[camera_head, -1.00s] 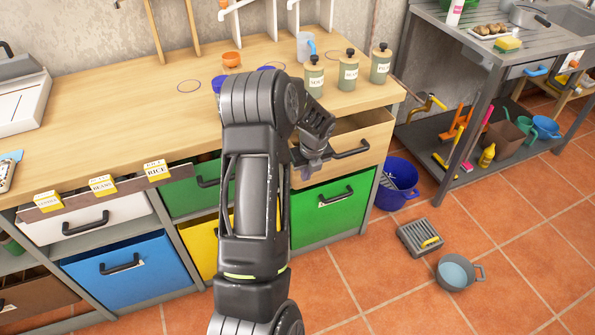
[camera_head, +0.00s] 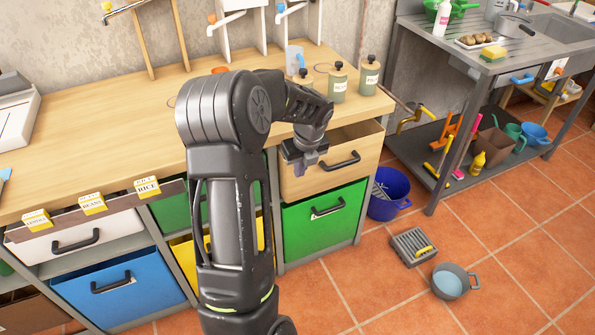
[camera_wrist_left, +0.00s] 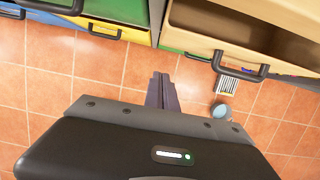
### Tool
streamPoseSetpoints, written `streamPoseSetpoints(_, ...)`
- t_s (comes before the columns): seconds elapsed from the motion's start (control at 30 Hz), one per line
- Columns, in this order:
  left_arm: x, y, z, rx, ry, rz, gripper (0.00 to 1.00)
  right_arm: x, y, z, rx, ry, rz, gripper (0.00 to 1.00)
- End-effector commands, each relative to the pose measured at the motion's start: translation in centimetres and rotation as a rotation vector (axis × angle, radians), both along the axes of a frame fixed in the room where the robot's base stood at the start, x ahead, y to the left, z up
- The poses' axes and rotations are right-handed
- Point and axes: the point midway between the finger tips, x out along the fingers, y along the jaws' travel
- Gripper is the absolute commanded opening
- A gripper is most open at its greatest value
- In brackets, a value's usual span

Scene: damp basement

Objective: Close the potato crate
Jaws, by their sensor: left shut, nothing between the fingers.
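A pale wooden crate (camera_head: 333,177) with a black bar handle (camera_head: 341,161) stands pulled out under the worktop, above a green crate (camera_head: 325,212). I see no label naming it as the potato crate. Its open top shows behind its front. In the left wrist view its dark inside (camera_wrist_left: 215,27) and handle (camera_wrist_left: 238,72) show at upper right; the visible inside looks empty. My left gripper (camera_head: 304,166) is shut and empty, by the left part of the crate's front, left of the handle. Whether it touches the front is unclear. My right gripper is out of view.
A worktop (camera_head: 100,170) carries green jars (camera_head: 338,85). White (camera_head: 75,240), blue (camera_head: 120,288) and yellow (camera_head: 190,257) crates are to the left. A blue bucket (camera_head: 388,197), a grate (camera_head: 408,250) and a grey pot (camera_head: 447,284) stand on the tiled floor at right.

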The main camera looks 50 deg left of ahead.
Motion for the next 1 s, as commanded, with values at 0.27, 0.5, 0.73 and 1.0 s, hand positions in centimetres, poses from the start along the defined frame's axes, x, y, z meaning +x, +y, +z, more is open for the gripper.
streamPoseSetpoints(0.27,-0.7,-1.4,-0.7,0.101,-0.033,-0.007,0.0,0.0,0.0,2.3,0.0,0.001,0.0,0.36)
streamPoseSetpoints(0.5,-0.6,-1.5,-0.9,0.107,-0.041,-0.008,0.0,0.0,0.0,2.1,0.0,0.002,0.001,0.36)
streamPoseSetpoints(0.73,-0.6,-1.3,-1.4,0.106,-0.04,-0.007,0.0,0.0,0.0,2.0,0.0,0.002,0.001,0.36)
streamPoseSetpoints(1.0,-0.3,-0.1,-4.7,0.105,-0.036,-0.008,0.0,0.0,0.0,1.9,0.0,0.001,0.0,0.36)
